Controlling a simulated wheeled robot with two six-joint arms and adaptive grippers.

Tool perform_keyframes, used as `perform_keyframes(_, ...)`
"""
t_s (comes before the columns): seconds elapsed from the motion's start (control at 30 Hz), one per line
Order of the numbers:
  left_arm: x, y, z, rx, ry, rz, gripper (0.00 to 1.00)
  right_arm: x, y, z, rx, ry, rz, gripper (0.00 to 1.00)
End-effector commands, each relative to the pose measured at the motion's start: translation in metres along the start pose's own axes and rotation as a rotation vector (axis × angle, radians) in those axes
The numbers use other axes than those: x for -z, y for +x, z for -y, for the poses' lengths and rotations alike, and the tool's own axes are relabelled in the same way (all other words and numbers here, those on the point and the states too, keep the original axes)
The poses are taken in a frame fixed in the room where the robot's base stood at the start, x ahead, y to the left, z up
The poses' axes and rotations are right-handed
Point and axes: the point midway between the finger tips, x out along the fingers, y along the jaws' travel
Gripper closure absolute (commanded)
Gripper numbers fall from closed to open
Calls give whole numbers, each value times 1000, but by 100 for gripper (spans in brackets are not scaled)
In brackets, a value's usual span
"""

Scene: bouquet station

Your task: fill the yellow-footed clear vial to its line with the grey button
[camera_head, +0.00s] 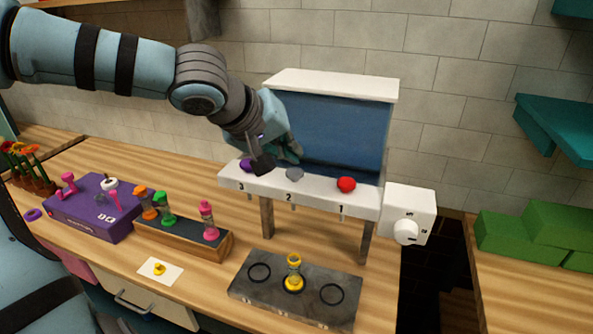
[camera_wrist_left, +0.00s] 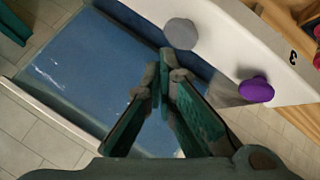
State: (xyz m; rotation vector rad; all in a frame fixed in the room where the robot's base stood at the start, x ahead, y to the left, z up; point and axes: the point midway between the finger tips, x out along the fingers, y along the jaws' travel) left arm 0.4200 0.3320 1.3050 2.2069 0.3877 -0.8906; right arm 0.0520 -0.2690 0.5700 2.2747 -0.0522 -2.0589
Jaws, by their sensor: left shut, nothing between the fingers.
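The yellow-footed vial (camera_head: 294,270) stands upright in the middle ring of the dark slab (camera_head: 262,301), below the dispenser (camera_head: 318,197); its fill level is too small to tell. The grey button (camera_head: 294,174) is above number 2 on the dispenser's white ledge, between the purple and red buttons. It also shows in the left wrist view (camera_wrist_left: 181,33), just beyond the fingertips. My left gripper (camera_head: 263,164) is shut and empty above the ledge, between the purple and grey buttons in the picture. Contact with the grey button is not visible. My right gripper is not in view.
The purple button (camera_wrist_left: 256,90) is close to the fingers, and the red button (camera_head: 346,184) is farther right. A white box with a knob (camera_head: 406,232) adjoins the ledge. A wooden rack (camera_head: 215,246) of coloured vials and a purple box (camera_head: 97,224) stand left. A yellow piece (camera_head: 160,268) lies on a white card.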

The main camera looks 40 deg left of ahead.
Motion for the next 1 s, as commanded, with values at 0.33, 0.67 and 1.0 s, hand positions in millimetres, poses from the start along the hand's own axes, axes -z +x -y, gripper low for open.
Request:
perform_keyframes(0.33,0,0,0,0,0,0,100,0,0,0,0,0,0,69)
perform_keyframes(0.67,-5,6,4,0,0,0,100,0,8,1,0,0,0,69)
perform_keyframes(1.0,-5,6,4,0,0,0,100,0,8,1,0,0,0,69)
